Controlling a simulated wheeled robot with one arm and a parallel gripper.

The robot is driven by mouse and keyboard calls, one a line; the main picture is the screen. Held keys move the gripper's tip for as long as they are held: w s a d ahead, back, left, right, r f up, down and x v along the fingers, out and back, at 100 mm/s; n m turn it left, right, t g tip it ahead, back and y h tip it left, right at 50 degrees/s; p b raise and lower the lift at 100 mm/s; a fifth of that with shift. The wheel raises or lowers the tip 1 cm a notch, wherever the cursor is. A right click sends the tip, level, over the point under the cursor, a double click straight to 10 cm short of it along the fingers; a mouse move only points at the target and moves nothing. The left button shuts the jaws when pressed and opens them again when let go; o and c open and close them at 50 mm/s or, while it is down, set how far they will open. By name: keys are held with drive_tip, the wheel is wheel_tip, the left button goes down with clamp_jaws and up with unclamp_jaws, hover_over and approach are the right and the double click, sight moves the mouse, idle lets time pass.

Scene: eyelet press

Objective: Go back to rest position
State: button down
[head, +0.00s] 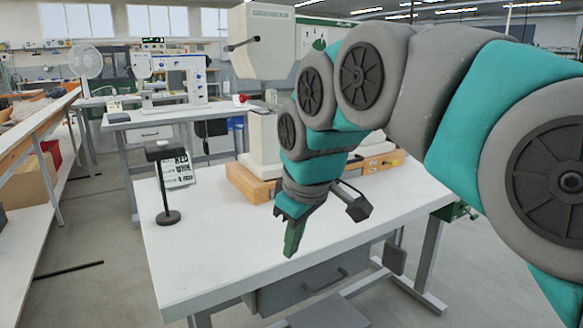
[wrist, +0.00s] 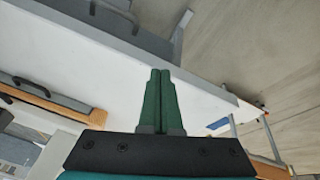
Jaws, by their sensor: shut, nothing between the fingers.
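My gripper (head: 290,250) hangs from my grey and teal arm above the white table (head: 215,265) in the head view, its green fingers pointing down. In the wrist view the green fingers of my gripper (wrist: 160,75) lie side by side, shut, with nothing between them. The white table top (wrist: 105,65) and its grey edge show beyond the fingers. The eyelet press (head: 262,45), a large pale machine on a wooden base (head: 248,185), stands behind my arm and is partly hidden by it.
A black stand (head: 167,190) with a round foot is on the table's left side, beside a printed sign (head: 180,168). A grey drawer (head: 310,288) hangs under the front edge. The table's front left is clear. Another bench with a sewing machine (head: 180,80) stands behind.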

drive_tip(key=s+d+f+m+g, duration=0.2)
drive_tip(key=s+d+f+m, duration=0.3)
drive_tip(key=s+f, duration=0.5)
drive_tip(key=s+d+f+m+g+h, duration=0.1)
drive_tip(key=s+d+f+m+g, duration=0.1)
drive_tip(key=s+d+f+m, duration=0.3)
drive_tip(key=s+d+f, duration=0.4)
drive_tip(key=s+f, duration=0.2)
drive_tip(key=s, duration=0.2)
drive_tip(key=shift+s+d+g+h, duration=0.2)
drive_tip(key=shift+d+g+h, duration=0.1)
drive_tip(key=shift+g, duration=0.1)
